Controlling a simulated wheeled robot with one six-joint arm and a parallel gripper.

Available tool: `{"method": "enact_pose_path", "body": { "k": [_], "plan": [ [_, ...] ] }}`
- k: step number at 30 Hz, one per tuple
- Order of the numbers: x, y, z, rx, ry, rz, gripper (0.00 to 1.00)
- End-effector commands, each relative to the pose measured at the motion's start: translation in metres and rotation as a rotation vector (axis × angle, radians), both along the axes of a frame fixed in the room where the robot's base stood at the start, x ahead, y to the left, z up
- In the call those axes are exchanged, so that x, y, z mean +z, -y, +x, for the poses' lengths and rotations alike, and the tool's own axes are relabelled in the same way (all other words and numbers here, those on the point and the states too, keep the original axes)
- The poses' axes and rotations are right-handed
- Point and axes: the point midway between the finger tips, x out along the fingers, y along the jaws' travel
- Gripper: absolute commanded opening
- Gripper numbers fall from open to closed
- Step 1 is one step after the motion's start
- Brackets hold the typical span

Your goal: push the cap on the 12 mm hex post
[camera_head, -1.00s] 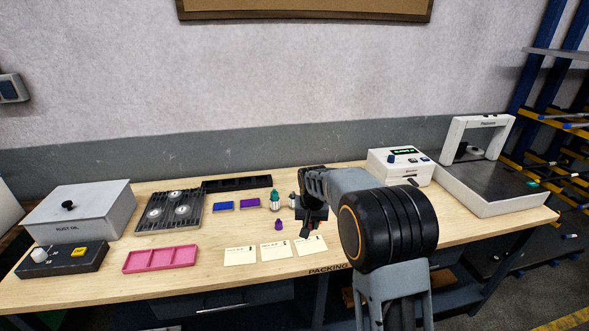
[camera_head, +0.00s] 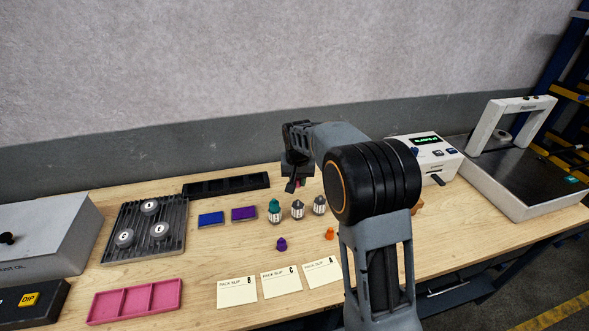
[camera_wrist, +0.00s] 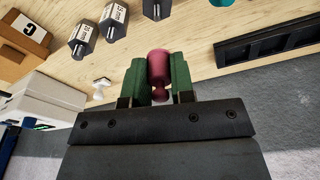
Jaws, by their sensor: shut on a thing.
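My gripper (camera_wrist: 160,85) is shut on a dark red cap (camera_wrist: 158,68), held between its green finger pads. In the head view my gripper (camera_head: 293,186) hangs above the posts, with a bit of red at its tip. Grey hex posts with white labels stand in a row: one (camera_head: 297,210) and another (camera_head: 319,205) show in the head view. In the wrist view a post (camera_wrist: 113,20) has a label that seems to read 12 mm, but I cannot be sure. The cap is apart from the posts. A teal cap (camera_head: 274,205) sits on the leftmost post.
A purple cap (camera_head: 281,244) and an orange cap (camera_head: 329,233) stand loose in front. Pack slips (camera_head: 281,282) and a pink tray (camera_head: 134,300) lie nearer.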

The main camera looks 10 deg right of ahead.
Motion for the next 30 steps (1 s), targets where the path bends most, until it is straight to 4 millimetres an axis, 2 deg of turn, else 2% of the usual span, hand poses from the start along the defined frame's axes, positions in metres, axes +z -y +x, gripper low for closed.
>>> {"method": "enact_pose_path", "body": {
  "k": [8, 24, 30],
  "plan": [
    [-0.01, 0.004, 0.0, -0.006, -0.001, 0.0, 0.01],
    [-0.054, 0.002, 0.0, -0.003, -0.001, 0.0, 0.01],
    [-0.062, 0.002, 0.0, -0.003, 0.0, -0.001, 0.01]
  ]
}}
